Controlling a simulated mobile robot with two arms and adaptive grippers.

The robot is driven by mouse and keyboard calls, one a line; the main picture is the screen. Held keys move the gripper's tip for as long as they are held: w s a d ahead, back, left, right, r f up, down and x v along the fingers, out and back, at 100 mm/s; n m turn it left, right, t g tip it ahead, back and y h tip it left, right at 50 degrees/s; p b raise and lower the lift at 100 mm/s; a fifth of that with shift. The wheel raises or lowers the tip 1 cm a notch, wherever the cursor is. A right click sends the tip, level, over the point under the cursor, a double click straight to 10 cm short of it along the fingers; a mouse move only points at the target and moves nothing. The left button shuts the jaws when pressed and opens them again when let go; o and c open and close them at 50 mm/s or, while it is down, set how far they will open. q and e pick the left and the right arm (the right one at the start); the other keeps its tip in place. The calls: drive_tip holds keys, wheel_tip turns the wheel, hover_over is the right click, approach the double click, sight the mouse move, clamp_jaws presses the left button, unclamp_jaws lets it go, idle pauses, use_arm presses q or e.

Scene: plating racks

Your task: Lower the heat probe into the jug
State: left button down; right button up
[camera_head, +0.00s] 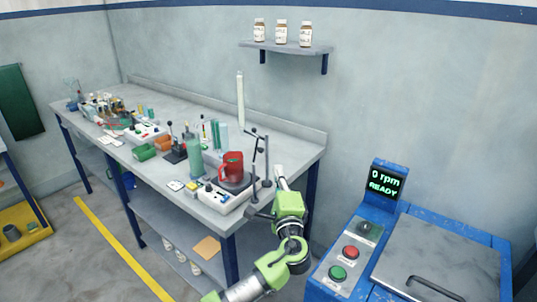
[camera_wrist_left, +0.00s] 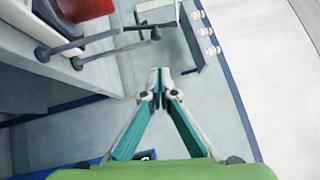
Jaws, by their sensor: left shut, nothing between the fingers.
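The red jug (camera_head: 233,163) stands on the white hotplate (camera_head: 217,199) near the bench's right end. In the left wrist view part of the red jug (camera_wrist_left: 88,8) shows at the top left edge. A dark stand (camera_head: 267,158) with thin rods rises just right of the jug. One of these rods may be the heat probe; I cannot tell which, or whether its tip is inside the jug. Dark rods (camera_wrist_left: 112,50) also cross the left wrist view. My left gripper (camera_wrist_left: 160,73) is shut and empty, right of the stand and apart from it. My right gripper is out of view.
Green cylinders (camera_head: 195,158) and other lab items crowd the grey bench left of the jug. A wall shelf (camera_head: 285,46) holds brown bottles. A blue machine (camera_head: 345,255) reading "0 rpm READY" stands at the right.

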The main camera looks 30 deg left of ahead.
use_arm(q)
drive_tip(key=w+a+r+p, duration=0.1)
drive_tip(key=w+a+p, duration=0.2)
drive_tip(key=a, duration=0.3)
drive_tip(key=shift+w+a+r, duration=0.15)
drive_tip(key=shift+w+r, duration=0.05)
drive_tip(key=shift+r, duration=0.05)
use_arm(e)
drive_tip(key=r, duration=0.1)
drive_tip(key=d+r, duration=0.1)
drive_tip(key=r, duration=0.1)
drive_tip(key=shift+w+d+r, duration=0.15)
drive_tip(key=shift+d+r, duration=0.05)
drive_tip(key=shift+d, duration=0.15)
use_arm(q)
drive_tip(key=shift+w, duration=0.1)
